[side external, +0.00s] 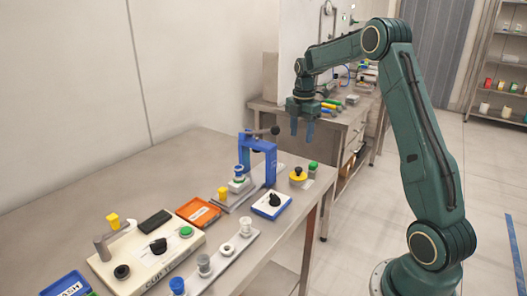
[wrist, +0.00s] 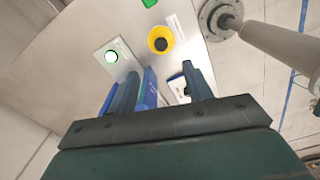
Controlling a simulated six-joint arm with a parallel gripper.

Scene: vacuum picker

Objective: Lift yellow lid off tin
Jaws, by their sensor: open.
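The yellow lid (side external: 298,175) is a round disc with a dark knob on top. It sits near the right end of the table, and the tin under it is mostly hidden. In the wrist view the yellow lid (wrist: 153,34) shows near the top middle, beyond my fingertips. My gripper (side external: 302,134) points down, open and empty, well above the lid and apart from it. Its two fingers (wrist: 163,72) also show in the wrist view with a gap between them.
A blue press frame (side external: 268,150) stands left of the lid. A green-topped jar (side external: 312,169) is close beside the lid on its right. A blue tray (side external: 272,205) with a dark knob lies in front. An orange tray (side external: 198,211) is further left. Air around my gripper looks clear.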

